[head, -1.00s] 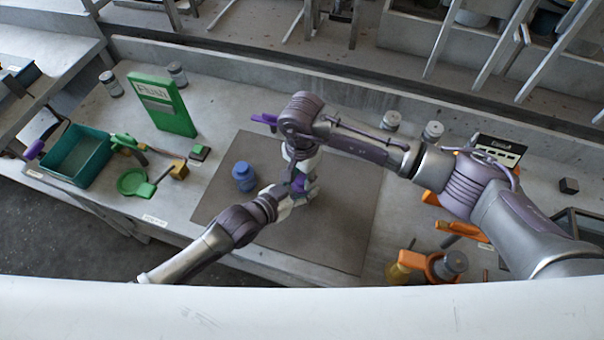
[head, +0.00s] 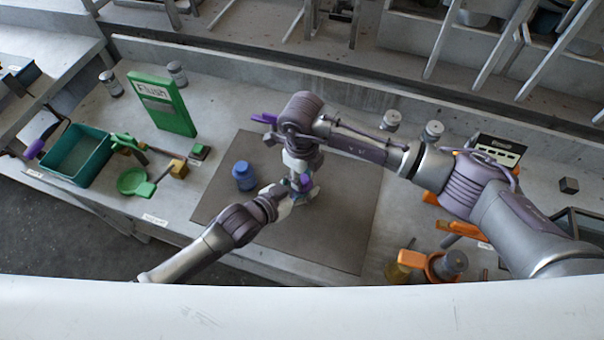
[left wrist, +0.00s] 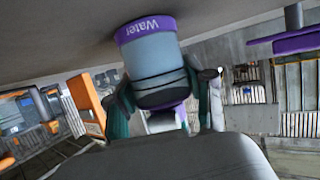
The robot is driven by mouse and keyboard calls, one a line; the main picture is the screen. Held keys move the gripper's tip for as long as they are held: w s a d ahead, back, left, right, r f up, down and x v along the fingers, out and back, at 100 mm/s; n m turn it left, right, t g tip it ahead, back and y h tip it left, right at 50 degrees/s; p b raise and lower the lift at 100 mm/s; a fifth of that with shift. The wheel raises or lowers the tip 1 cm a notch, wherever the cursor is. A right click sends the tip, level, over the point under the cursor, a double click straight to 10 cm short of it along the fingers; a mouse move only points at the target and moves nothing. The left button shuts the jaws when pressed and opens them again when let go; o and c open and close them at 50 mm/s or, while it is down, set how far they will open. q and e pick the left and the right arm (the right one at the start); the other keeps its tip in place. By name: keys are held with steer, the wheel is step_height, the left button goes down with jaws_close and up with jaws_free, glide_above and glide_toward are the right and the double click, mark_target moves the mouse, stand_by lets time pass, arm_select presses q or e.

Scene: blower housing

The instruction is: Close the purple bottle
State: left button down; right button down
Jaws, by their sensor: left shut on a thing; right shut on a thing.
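The purple bottle (head: 304,181) is mostly hidden between my two grippers over the dark mat. In the left wrist view the bottle (left wrist: 152,55) shows a pale body, a purple band reading "Water" and a dark collar; this view appears upside down. My left gripper (head: 294,194) comes from the lower left and is shut on the bottle; its teal fingers (left wrist: 160,110) flank the dark collar. My right gripper (head: 303,176) points down from above, shut at the bottle's top. A purple part, perhaps the cap, shows there; how it sits is hidden.
A blue bottle (head: 244,176) stands on the mat (head: 335,235) left of my grippers. A purple handled item (head: 263,118) lies behind. A teal tray (head: 75,155), green box (head: 162,104) and green dish (head: 132,181) are left; orange holders (head: 432,266) are right. The mat's front is clear.

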steer(key=m, duration=1.1)
steer(key=c, duration=0.8)
jaws_free()
steer(key=shift+r, duration=2.25)
steer(key=shift+c, duration=0.3)
